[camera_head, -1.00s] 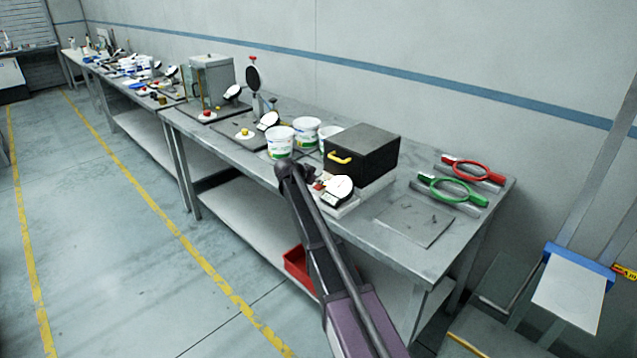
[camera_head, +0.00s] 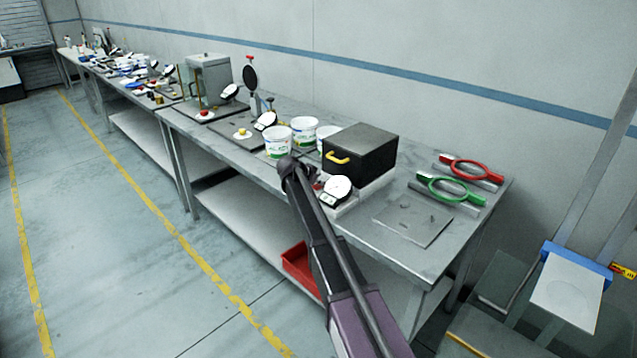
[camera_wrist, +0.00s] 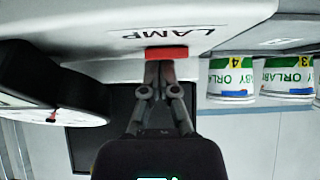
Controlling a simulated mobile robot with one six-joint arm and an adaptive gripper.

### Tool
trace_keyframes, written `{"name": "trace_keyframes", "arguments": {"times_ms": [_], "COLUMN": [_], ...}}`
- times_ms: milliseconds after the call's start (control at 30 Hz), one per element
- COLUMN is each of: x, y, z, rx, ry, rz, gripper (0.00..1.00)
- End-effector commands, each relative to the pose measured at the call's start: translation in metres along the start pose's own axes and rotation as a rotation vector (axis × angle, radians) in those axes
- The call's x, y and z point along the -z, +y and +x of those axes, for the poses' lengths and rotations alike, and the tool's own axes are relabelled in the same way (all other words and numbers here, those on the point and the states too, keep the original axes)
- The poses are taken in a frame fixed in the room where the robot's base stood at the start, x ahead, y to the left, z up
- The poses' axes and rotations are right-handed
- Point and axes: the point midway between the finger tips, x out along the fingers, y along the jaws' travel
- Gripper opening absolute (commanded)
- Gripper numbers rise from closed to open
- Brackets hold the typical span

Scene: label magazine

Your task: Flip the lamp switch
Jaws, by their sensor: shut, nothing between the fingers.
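The lamp switch is a red rocker (camera_wrist: 167,53) on a light grey panel (camera_wrist: 80,35) marked LAMP, which appears upside down in the wrist view. My gripper (camera_wrist: 167,66) is shut, with nothing between its fingers. Its fingertips are right at the red rocker and seem to touch it; they hide part of its edge. Whether the rocker is tilted on or off cannot be told.
In the wrist view a round dial gauge (camera_wrist: 50,105) is close on the left and white tubs (camera_wrist: 232,78) are on the right. The bench (camera_head: 395,250) also holds red (camera_head: 470,169) and green (camera_head: 452,189) ring-shaped tools and a flat plate (camera_head: 412,222).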

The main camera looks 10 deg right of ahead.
Motion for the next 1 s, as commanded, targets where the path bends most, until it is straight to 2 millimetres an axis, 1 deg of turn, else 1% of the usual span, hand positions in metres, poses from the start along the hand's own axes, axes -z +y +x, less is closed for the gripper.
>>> {"name": "trace_keyframes", "arguments": {"times_ms": [133,300,600,1000], "x": [-0.0018,0.0005,0.0065,0.0067], "y": [-0.0036,-0.0057,-0.0066,-0.0068], "z": [-0.0026,-0.0016,0.003,0.003], "rx": [0.004,0.006,0.008,0.009], "ry": [0.0,0.0,0.0,0.0], "rz": [-0.004,-0.006,-0.007,-0.008], "gripper": [0.0,0.0,0.0,0.0]}}
